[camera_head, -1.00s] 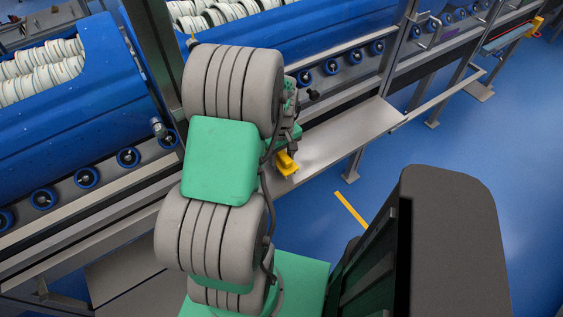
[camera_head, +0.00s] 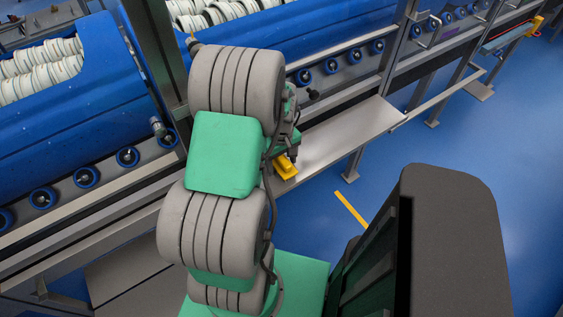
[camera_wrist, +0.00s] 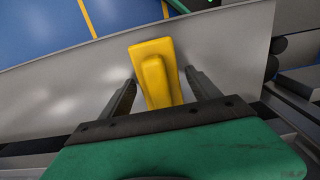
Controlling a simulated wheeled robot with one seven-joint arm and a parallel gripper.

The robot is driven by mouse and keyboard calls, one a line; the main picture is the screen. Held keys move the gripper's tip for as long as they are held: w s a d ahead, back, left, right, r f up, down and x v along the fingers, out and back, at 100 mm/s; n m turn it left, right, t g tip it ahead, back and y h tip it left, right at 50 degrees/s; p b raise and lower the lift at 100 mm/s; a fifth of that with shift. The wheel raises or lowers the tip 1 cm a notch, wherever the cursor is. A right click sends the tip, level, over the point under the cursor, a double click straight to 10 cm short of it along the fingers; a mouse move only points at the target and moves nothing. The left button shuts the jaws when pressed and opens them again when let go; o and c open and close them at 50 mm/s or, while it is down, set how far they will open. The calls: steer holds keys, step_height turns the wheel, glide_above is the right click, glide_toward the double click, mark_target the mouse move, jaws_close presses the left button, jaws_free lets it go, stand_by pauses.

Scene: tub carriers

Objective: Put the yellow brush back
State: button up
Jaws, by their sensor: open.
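The yellow brush (camera_head: 285,168) lies on a grey metal shelf (camera_head: 350,135), near the shelf's front left part in the head view. In the wrist view the yellow brush (camera_wrist: 157,72) shows its flat end and raised grip, and its near end is partly hidden by my gripper. My gripper (camera_wrist: 160,86) is open, with one dark finger on each side of the brush and a gap on both sides. In the head view my arm hides most of the gripper.
Blue tubs (camera_head: 70,105) filled with white discs rest on a roller line behind the shelf. A steel upright (camera_head: 160,60) stands left of my arm. Blue floor (camera_head: 440,150) is open at the right. A yellow-ended red rack (camera_head: 510,32) is at the far right.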

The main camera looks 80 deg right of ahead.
mark_target(281, 158)
step_height(281, 158, up, 12)
steer(key=shift+r, duration=0.2)
